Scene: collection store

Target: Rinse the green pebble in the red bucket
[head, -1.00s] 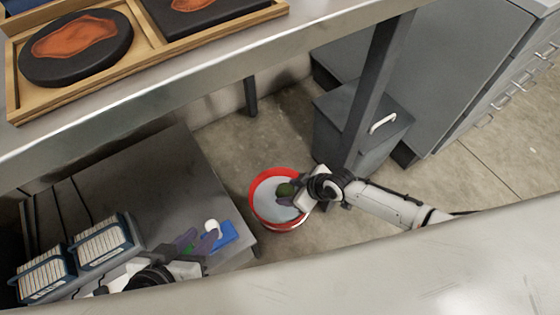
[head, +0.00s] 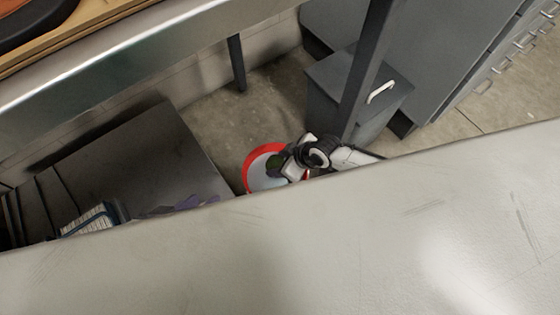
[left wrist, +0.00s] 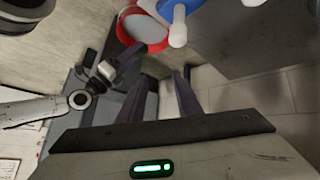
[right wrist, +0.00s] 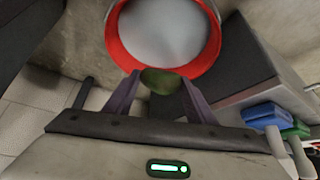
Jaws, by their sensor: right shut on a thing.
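The red bucket (head: 252,171) stands on the floor, with a pale grey surface inside. Its rim also shows in the right wrist view (right wrist: 121,52) and the left wrist view (left wrist: 124,34). My right gripper (head: 276,164) is shut on the green pebble (right wrist: 160,81), a dark green oval between its purple fingers. In the head view, the pebble overlaps the bucket's opening; its exact height against the rim is unclear. My left gripper (left wrist: 160,92) is open and empty in its wrist view. In the head view, only a purple bit of it shows past the pale surface's edge.
A large pale surface (head: 300,250) fills the head view's bottom and hides part of the bucket. A dark grey low surface (head: 150,150) is left of the bucket; a grey cabinet (head: 335,105) and post stand right.

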